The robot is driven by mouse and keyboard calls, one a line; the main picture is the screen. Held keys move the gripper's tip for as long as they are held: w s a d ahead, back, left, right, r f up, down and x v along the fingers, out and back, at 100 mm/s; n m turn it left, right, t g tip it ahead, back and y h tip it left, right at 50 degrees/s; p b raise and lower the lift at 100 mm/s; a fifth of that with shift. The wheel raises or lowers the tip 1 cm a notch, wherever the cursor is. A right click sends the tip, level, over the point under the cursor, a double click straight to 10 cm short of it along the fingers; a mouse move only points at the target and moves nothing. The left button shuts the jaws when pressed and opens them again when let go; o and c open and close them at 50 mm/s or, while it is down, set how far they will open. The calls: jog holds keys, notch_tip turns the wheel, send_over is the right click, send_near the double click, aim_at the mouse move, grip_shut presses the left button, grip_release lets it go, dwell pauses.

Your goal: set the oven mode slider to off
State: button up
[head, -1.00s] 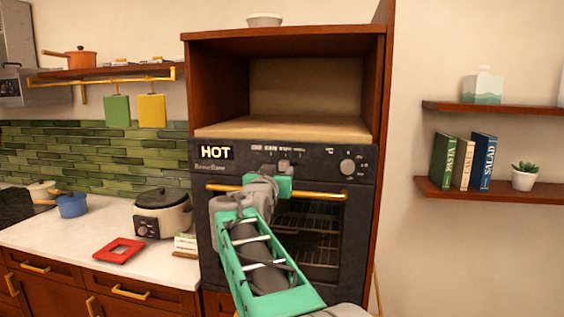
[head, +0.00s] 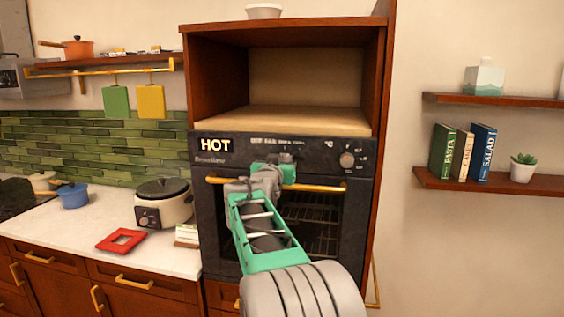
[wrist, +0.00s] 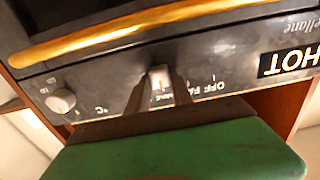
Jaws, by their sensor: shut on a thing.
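The oven (head: 215,230) is a black built-in unit with a brass handle (head: 330,188) and a lit HOT sign (head: 216,145). Its control panel carries a row of mode labels. My gripper (head: 285,159) is at the panel, above the handle, and hides the slider in the head view. In the wrist view, which is upside down, my gripper (wrist: 160,90) is shut on the pale slider knob (wrist: 159,76), one finger on each side. The OFF label (wrist: 206,89) is to the right of the fingers there, between them and the HOT sign (wrist: 290,63).
A round knob (head: 347,160) is on the panel's right; it also shows in the wrist view (wrist: 61,101). An empty wooden niche (head: 310,120) is above the oven. A counter (head: 60,235) with a cooker (head: 163,203) is at left, and shelves (head: 490,183) are at right.

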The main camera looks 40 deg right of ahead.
aim_at(256, 155)
grip_shut()
dwell(0.8)
jog(key=shift+w+a+f, duration=0.1)
jog(key=shift+w+a, duration=0.2)
jog(key=w+a, duration=0.1)
jog(key=w, duration=0.1)
jog(key=w+a+b, duration=0.1)
jog(key=w+a, duration=0.3)
jog(key=shift+w+a+b, duration=0.1)
jog(key=shift+w+b, duration=0.3)
jog(key=o, duration=0.6)
grip_release()
jog(key=shift+w+a, duration=0.1)
jog(key=shift+w, duration=0.05)
jog(key=shift+o, duration=0.8)
